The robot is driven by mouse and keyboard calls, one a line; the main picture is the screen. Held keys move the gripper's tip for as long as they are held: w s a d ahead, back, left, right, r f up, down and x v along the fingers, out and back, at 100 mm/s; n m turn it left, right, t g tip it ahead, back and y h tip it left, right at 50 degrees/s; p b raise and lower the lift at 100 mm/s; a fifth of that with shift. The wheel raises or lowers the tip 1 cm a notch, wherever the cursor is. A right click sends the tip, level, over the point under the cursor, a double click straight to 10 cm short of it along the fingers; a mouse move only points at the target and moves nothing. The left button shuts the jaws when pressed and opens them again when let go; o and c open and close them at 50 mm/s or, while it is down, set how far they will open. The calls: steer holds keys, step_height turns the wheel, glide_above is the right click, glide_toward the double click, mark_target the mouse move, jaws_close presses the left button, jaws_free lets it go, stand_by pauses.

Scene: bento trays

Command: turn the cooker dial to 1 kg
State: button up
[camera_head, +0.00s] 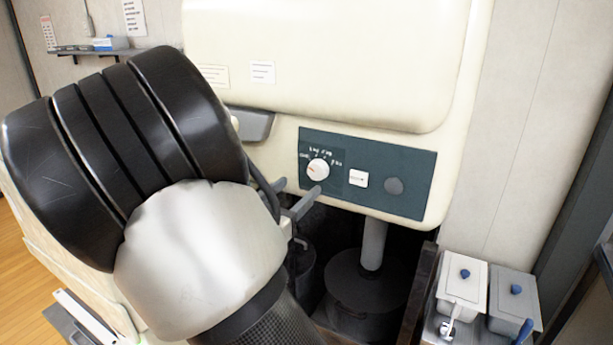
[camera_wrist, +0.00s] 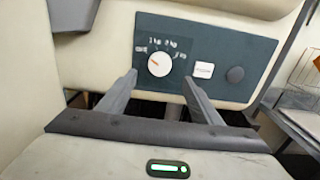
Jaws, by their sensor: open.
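The cooker dial (camera_head: 318,169) is a round white knob on a dark teal panel (camera_head: 410,165) on the cream cooker. White markings run in an arc above it, too small to read surely in the head view. In the wrist view the dial (camera_wrist: 160,64) has an orange-red pointer mark toward its upper left; labels including "1 kg" seem to stand above it. My gripper (camera_head: 304,197) is open and empty, just below and in front of the dial. In the wrist view its two fingers (camera_wrist: 158,84) stand apart, left and right of the dial, not visibly touching it.
A white square button (camera_head: 359,178) and a dark round knob (camera_head: 394,186) sit right of the dial. A cream ledge with a grey handle (camera_head: 252,124) is at the upper left. Lidded containers (camera_head: 463,284) stand at the lower right. A grey post (camera_head: 373,245) stands under the panel.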

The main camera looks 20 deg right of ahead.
mark_target(315, 173)
steer(key=x, duration=0.8)
steer(key=shift+w+d, duration=0.15)
steer(key=c, duration=1.1)
